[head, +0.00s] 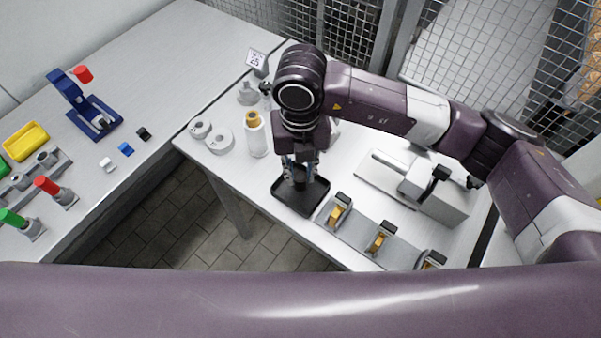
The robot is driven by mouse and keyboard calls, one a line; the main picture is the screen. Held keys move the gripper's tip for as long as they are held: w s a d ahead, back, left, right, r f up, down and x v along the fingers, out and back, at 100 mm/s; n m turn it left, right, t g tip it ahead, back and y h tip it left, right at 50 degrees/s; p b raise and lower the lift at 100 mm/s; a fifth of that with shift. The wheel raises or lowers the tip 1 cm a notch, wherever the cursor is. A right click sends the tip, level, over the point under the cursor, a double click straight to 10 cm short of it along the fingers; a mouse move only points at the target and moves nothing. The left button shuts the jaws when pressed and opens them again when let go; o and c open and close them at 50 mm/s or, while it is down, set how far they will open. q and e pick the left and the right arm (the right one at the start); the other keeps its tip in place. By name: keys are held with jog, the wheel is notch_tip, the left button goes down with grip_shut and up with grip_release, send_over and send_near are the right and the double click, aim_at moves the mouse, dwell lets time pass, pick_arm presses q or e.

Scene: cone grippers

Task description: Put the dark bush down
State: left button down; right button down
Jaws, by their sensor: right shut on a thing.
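My right gripper (299,172) points straight down over a black tray (290,203) near the front edge of the right table. Its fingers are shut on a small dark thing low over the tray, which fits the dark bush. The dark thing barely stands out against the black tray, and the fingers partly hide it. I cannot tell whether it touches the tray floor. My left gripper is out of view.
A row of grey holders with yellow parts (380,241) stands right of the tray. A white bottle (255,135) and grey rings (217,139) stand left of it. White, blue and black small pieces (126,149) lie on the left table beside a blue press (90,112).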

notch_tip(320, 180, down, 2)
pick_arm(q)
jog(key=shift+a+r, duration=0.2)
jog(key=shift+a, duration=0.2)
pick_arm(e)
jog(key=shift+f, duration=0.1)
jog(key=shift+f, duration=0.15)
jog(key=c, duration=1.7)
grip_release()
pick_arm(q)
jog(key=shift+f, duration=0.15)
pick_arm(e)
jog(key=shift+r, duration=0.2)
